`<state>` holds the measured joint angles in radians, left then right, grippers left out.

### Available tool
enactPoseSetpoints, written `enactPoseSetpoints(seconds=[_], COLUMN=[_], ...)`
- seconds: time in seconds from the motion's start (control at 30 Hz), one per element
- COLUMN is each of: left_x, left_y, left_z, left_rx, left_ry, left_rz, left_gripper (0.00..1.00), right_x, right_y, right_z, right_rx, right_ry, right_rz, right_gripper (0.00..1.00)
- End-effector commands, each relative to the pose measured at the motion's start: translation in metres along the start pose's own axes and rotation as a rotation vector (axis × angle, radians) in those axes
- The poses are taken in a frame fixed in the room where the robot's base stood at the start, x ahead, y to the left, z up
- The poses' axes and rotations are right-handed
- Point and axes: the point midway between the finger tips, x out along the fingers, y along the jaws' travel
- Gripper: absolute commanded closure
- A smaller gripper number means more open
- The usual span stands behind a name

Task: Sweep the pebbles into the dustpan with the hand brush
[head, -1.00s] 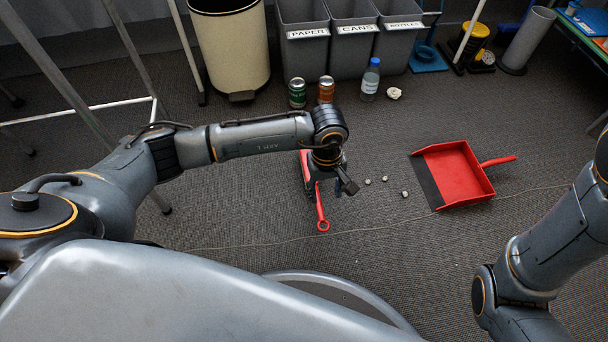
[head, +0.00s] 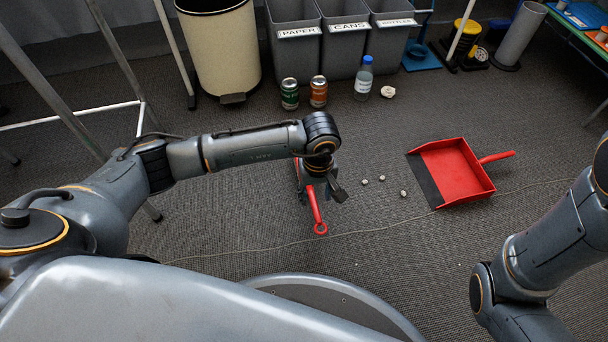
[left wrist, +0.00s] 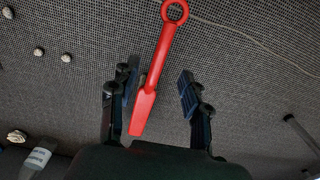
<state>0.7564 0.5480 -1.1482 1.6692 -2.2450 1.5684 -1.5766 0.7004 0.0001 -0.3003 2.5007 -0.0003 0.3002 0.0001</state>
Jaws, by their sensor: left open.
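The red hand brush (head: 315,208) lies on the carpet below my left gripper (head: 322,190), its ringed handle end toward me. Its bristle end is hidden under my arm in the head view. In the left wrist view the brush handle (left wrist: 158,70) shows between the two open fingers of my left gripper (left wrist: 160,95), which appear clear of it on both sides. Several pale pebbles (head: 382,178) lie to the right of the brush. The red dustpan (head: 458,172) lies farther right, its dark lip facing the pebbles. My right gripper is out of view.
A thin cable (head: 390,229) crosses the carpet. Metal legs stand at left.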

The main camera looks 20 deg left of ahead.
Motion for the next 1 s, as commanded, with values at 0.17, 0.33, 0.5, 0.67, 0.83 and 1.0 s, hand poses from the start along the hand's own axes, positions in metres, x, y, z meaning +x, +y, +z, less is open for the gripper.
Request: enactPoseSetpoints(seconds=[0.17, 0.33, 0.5, 0.67, 0.83, 1.0], left_x=[0.034, 0.054, 0.061, 0.060, 0.060, 0.061], left_y=[0.000, 0.000, 0.000, 0.000, 0.000, 0.000], left_z=[0.000, 0.000, 0.000, 0.000, 0.000, 0.000], left_rx=[-0.001, -0.001, -0.001, -0.001, -0.001, -0.001], left_ry=[0.001, 0.001, 0.000, 0.000, 0.000, 0.000], left_rz=[0.000, 0.000, 0.000, 0.000, 0.000, 0.000], left_gripper=[0.53, 0.53, 0.53, 0.53, 0.65, 1.00], right_x=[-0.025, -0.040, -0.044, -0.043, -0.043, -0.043], right_y=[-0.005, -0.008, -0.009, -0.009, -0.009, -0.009], right_z=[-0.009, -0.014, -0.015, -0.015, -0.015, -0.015], right_rx=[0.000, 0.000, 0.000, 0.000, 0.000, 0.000], right_ry=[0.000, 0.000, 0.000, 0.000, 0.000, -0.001], right_rz=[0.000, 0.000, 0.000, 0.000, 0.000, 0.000], right_gripper=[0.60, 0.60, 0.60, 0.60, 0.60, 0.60])
